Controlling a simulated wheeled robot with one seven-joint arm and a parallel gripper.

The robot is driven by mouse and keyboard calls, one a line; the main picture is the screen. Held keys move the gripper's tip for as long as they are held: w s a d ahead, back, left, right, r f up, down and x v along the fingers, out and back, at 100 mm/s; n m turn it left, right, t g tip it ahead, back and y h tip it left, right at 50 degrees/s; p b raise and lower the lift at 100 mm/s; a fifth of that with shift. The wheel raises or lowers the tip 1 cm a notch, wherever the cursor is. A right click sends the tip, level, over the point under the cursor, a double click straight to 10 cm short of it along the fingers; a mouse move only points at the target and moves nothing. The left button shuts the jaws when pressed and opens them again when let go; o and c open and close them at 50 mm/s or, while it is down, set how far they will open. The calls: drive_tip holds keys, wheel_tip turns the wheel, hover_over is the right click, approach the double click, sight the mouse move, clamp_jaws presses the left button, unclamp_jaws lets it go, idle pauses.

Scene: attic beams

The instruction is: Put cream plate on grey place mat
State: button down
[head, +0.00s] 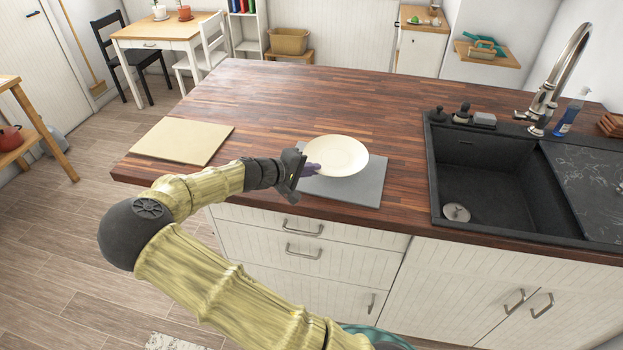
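The cream plate (340,154) is at the back part of the grey place mat (352,190) on the wooden counter. It looks level and covers much of the mat, with its far rim reaching past the mat's back edge in the picture. I cannot tell whether it touches the mat or is a little above it. My gripper (312,169) comes in from the left, with its dark purple fingers at the plate's left rim. The fingers appear shut on that rim, though the grip is partly hidden.
A beige mat (182,141) lies on the counter to the left. A dark sink (490,185) with a tall faucet (562,75) is at the right. The wooden counter (300,95) behind the plate is clear.

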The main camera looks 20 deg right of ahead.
sight(312, 187)
drive_tip(key=shift+f, duration=1.8)
drive_tip(key=c, duration=1.9)
unclamp_jaws()
drive_tip(key=shift+f, duration=0.15)
drive_tip(key=b+v, duration=0.1)
drive_tip(key=v, duration=1.1)
